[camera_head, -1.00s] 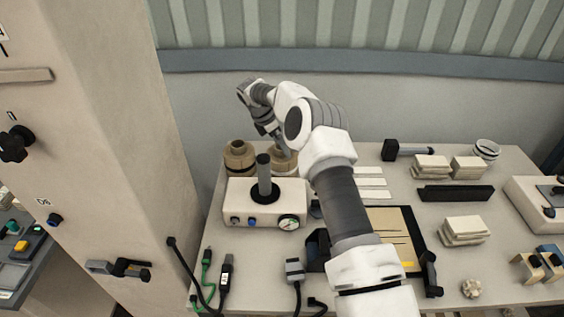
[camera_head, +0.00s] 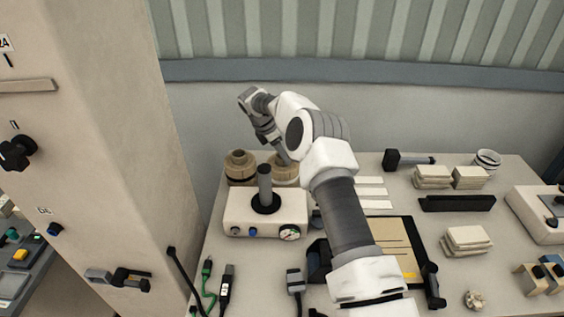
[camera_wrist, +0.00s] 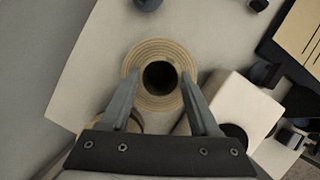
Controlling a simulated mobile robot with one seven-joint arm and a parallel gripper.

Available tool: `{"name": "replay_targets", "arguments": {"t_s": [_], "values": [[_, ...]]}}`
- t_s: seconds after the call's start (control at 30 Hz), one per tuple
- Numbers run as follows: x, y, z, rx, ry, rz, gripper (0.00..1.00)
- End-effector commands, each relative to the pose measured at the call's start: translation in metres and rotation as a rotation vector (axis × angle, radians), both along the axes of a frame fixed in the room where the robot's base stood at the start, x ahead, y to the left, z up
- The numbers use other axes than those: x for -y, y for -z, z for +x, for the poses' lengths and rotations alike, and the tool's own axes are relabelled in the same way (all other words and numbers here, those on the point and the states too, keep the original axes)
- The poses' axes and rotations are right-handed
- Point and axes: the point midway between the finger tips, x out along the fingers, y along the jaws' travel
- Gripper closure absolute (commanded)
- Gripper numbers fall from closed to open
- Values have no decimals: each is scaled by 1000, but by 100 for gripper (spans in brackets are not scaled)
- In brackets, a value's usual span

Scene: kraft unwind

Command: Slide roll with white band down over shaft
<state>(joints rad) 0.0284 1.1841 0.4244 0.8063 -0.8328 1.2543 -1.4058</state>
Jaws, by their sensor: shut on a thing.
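A tan kraft roll (camera_head: 284,172) stands at the back of the table, behind the shaft and partly hidden by my arm. In the wrist view my gripper (camera_wrist: 160,84) is shut on this roll (camera_wrist: 151,52), one finger on each side, with its dark core hole between them. I cannot make out a white band on it. The dark upright shaft (camera_head: 265,183) rises from a black collar on a white box (camera_head: 236,207), in front of the held roll. The box (camera_wrist: 235,100) shows lower right in the wrist view.
A second tan roll (camera_head: 240,170) stands just left of the held one. White strips (camera_head: 370,193), pale stacked blocks (camera_head: 466,238) and a dark bar (camera_head: 456,203) lie to the right. A tan board (camera_head: 390,245) lies right of my forearm. A beige column (camera_head: 110,150) stands at left.

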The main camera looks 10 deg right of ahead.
Motion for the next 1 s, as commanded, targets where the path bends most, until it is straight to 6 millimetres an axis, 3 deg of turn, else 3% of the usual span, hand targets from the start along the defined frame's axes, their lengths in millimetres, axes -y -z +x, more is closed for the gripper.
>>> {"name": "replay_targets", "arguments": {"t_s": [0.3,0.57,0.77,1.0], "values": [[0,-59,2,9,1,-1,93],[-2,-99,0,5,-10,-1,93],[-19,-137,-10,8,-79,-2,93],[-49,-196,-43,11,-217,-7,93]]}}
